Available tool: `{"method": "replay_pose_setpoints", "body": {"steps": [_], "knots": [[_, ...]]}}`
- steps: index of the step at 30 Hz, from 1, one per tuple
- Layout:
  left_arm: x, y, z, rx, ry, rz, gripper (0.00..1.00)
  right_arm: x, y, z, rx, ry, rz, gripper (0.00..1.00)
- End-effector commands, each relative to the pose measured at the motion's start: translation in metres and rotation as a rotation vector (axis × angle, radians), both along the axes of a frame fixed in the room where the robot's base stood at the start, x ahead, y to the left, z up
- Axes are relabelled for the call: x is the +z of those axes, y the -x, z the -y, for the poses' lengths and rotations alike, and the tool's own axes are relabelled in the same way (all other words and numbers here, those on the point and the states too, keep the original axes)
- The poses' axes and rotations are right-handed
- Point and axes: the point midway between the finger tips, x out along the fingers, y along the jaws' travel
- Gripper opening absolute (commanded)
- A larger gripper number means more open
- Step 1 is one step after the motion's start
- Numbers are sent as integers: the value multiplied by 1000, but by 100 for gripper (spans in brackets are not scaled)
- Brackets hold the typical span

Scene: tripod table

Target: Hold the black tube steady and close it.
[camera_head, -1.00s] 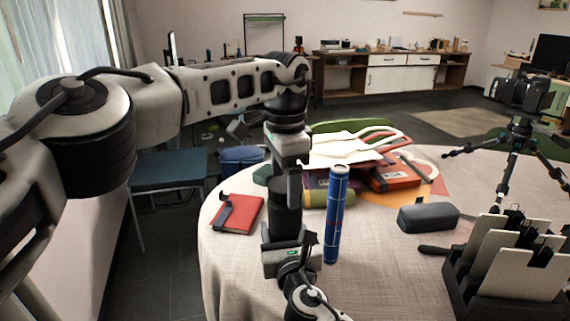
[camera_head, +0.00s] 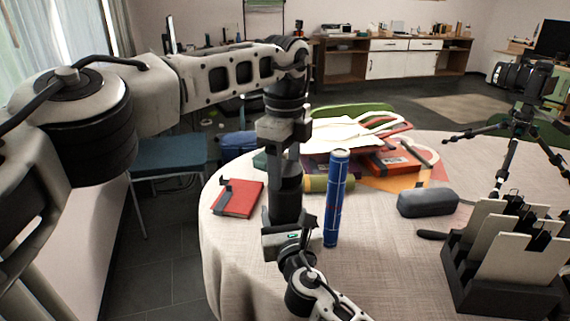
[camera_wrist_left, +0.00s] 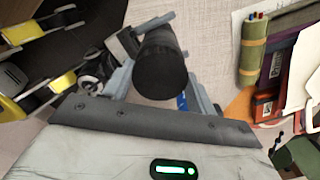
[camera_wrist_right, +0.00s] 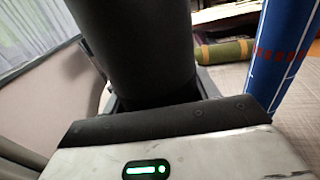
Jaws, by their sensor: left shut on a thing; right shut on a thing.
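The black tube (camera_head: 287,198) stands upright above the table, close to its left edge in the head view. My left gripper (camera_head: 286,172) comes down from above and is shut on its upper end. My right gripper (camera_head: 287,232) comes from below and is shut on its lower part. In the left wrist view the round black end of the tube (camera_wrist_left: 160,68) sits between the fingers. In the right wrist view the tube (camera_wrist_right: 137,45) fills the upper middle, with the fingers mostly hidden. I cannot make out a seam between cap and body.
A blue patterned tube (camera_head: 337,200) stands upright just right of my grippers. A red book (camera_head: 238,198) lies to the left. An olive roll (camera_head: 316,184) and a pile of folders lie behind. A grey case (camera_head: 428,203) and a black file rack (camera_head: 510,285) are at the right.

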Motion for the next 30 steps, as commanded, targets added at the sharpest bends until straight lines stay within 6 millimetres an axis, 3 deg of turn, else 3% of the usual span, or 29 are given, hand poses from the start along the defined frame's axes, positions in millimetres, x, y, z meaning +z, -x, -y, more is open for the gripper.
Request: {"method": "replay_pose_setpoints", "body": {"steps": [30], "knots": [[-1, 1, 1, -2671, 2, 1, 29, -1, 0, 0, -1, 0, -2, 0]]}}
